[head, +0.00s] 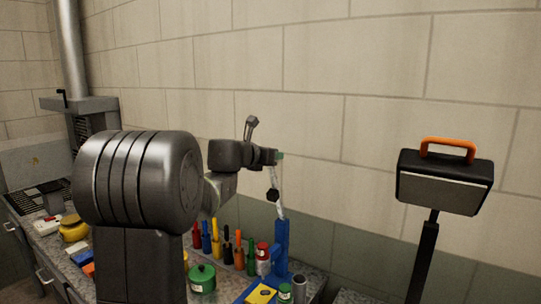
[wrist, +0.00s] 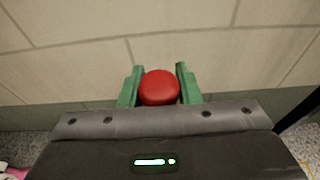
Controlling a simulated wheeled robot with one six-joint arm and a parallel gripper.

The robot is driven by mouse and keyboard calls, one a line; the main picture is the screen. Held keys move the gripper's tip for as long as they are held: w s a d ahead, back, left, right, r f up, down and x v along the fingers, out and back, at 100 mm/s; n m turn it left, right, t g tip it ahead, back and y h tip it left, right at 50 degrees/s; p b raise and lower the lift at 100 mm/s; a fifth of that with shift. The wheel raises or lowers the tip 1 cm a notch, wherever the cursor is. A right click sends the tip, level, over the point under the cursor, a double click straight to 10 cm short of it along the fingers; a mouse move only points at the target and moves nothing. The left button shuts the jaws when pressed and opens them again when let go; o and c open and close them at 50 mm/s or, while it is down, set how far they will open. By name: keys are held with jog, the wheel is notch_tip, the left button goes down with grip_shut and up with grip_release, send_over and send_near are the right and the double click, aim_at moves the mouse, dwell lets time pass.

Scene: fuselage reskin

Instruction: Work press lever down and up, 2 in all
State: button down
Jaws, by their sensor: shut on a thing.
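A blue press (head: 282,243) stands on the bench in the head view. Its pale lever (head: 279,207) rises from the top of the blue column, nearly upright and leaning a little to the left. A dark block (head: 272,195) sits partway up the lever. My gripper (head: 279,156) is at the lever's upper end, with its green fingers showing. In the wrist view, my gripper (wrist: 160,86) is shut on the red ball knob (wrist: 160,87), with one green finger on each side. The knob is hidden in the head view.
Several coloured tools (head: 226,245) stand in a row left of the press. A green pot (head: 202,278) and a red-and-white can (head: 263,259) are close by. A work lamp with an orange handle (head: 446,149) stands at right. A block wall (head: 330,90) is behind.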

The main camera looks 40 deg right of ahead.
jog(key=shift+f, duration=0.4)
jog(key=c, duration=1.2)
grip_release()
jog(key=shift+d, duration=0.1)
jog(key=shift+c, duration=0.2)
jog(key=shift+o, duration=0.8)
jog(key=shift+w+d, duration=0.1)
jog(key=shift+r, duration=0.2)
jog(key=b+v, duration=0.2)
jog(key=v, duration=1.2)
jog(key=shift+b, duration=0.3)
jog(key=shift+w+d, duration=0.1)
jog(key=shift+w, duration=0.05)
jog(key=p+x, duration=0.2)
jog(key=x, duration=1.1)
jog(key=shift+d+p, duration=0.3)
jog(key=shift+p, duration=0.1)
jog(key=shift+f, duration=0.1)
jog(key=shift+a, duration=0.1)
